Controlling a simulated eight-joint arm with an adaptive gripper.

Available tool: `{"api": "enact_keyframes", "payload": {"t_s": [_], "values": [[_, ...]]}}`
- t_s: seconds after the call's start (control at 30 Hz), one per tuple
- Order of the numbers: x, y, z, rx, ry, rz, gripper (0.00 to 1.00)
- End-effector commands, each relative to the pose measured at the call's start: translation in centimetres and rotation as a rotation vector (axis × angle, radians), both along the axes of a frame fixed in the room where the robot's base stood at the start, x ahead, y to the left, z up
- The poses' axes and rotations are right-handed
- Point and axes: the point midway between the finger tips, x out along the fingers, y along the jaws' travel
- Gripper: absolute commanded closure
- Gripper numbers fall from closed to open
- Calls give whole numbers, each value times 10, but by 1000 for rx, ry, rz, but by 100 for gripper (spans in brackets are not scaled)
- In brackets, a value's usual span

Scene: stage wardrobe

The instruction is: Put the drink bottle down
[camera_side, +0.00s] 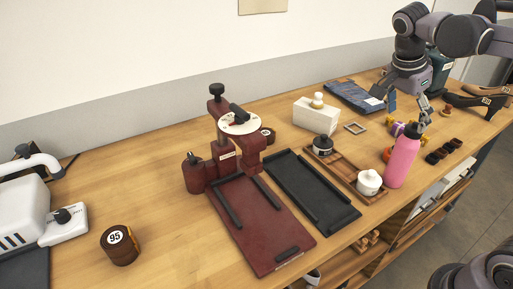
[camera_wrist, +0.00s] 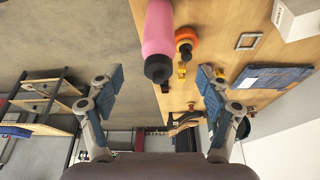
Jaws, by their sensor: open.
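The drink bottle (camera_side: 402,160) is pink with a dark cap. It stands upright on the wooden table near its front edge, right of the wooden tray. In the wrist view the bottle (camera_wrist: 158,28) shows at the top, with its cap (camera_wrist: 158,69) towards me. My gripper (camera_side: 423,108) is just above and behind the bottle's cap in the side view. In the wrist view my gripper (camera_wrist: 160,82) has its two fingers wide apart, one on each side of the cap's line, with nothing between them touching. Whether the bottle's base sits fully flat is hard to see.
A wooden tray (camera_side: 350,183) with a white jar (camera_side: 369,182) and a black jar (camera_side: 322,146) lies left of the bottle. Small dark blocks (camera_side: 443,152) sit to its right. An orange-and-black roll (camera_wrist: 186,40) is close beside the bottle. A black tray (camera_side: 300,186) lies farther left.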

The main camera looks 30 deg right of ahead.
Motion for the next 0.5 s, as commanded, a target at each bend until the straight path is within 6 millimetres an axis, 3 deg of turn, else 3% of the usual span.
{"api": "enact_keyframes", "payload": {"t_s": [0.27,0.5], "values": [[-10,41,-35,71,-39,597,23],[-19,83,-67,4,-114,1189,23]]}}
